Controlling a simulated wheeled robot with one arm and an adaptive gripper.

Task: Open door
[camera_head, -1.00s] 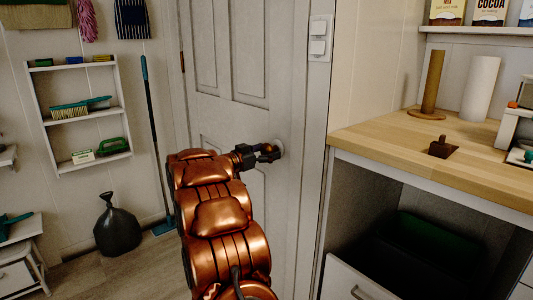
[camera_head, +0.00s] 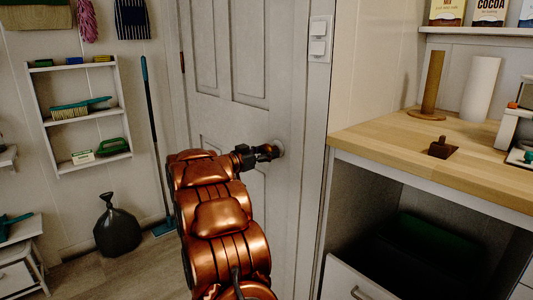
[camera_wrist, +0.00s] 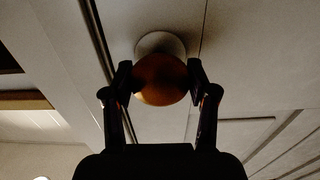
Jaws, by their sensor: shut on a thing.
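A white panelled door (camera_head: 225,75) stands behind my arm in the head view, its latch side at the right by the frame. It looks shut in its frame. My gripper (camera_head: 268,152) is at the door's round knob (camera_wrist: 161,80), which shows golden-brown in the wrist view with a pale round plate (camera_wrist: 160,43) behind it. The two fingers (camera_wrist: 160,78) are on either side of the knob and shut on it. In the head view the knob is mostly hidden by the gripper, and only the pale plate (camera_head: 278,148) shows beside it.
A wooden counter (camera_head: 390,145) with an open space below stands right of the door. Light switches (camera_head: 319,38) are on the wall. A blue-handled mop (camera_head: 153,130), a dark bag (camera_head: 117,230) and a wall shelf (camera_head: 40,110) are at the left. Floor shows between bag and arm.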

